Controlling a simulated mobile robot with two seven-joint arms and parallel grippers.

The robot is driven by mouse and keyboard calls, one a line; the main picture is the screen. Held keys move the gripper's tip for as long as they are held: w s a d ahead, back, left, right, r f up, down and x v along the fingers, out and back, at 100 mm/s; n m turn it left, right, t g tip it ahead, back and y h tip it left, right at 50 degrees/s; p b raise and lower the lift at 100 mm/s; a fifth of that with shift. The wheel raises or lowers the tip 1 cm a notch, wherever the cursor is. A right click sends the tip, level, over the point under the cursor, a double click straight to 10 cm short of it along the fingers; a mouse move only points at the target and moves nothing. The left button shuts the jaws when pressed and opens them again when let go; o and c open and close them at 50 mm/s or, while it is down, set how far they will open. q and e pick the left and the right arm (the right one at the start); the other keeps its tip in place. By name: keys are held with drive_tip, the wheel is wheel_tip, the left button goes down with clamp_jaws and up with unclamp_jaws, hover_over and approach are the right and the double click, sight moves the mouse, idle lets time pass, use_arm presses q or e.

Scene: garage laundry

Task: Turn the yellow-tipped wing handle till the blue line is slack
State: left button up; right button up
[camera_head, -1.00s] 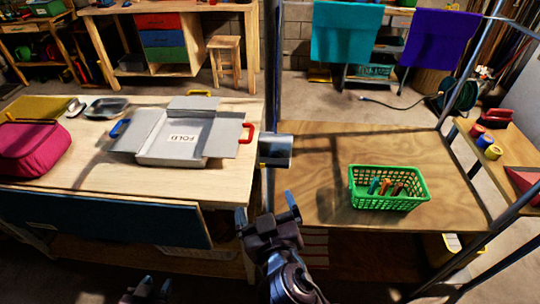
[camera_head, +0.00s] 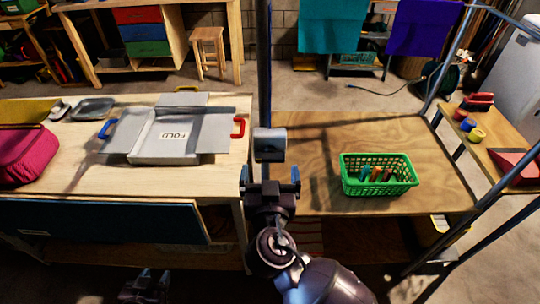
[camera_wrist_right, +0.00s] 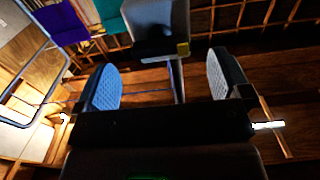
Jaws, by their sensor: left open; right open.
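A grey, rounded housing (camera_head: 269,144) is on the dark upright post between the two tables. The wing handle's full shape cannot be made out. My right gripper (camera_head: 271,178) is just below the housing in the head view. Its two fingers are apart, with nothing between them; it also shows in the right wrist view (camera_wrist_right: 168,85). My left gripper (camera_head: 150,282) is low at the bottom edge, open and empty. I cannot clearly make out the blue line.
A grey folding board (camera_head: 180,149) lies on the left table beside a pink bag (camera_head: 24,158). A green basket (camera_head: 378,184) stands on the right table. Teal (camera_head: 331,22) and purple (camera_head: 424,30) cloths hang behind.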

sight(270, 161)
drive_tip(key=shift+w+p, duration=0.45)
drive_tip(key=shift+w, duration=1.6)
drive_tip(key=c, duration=0.9)
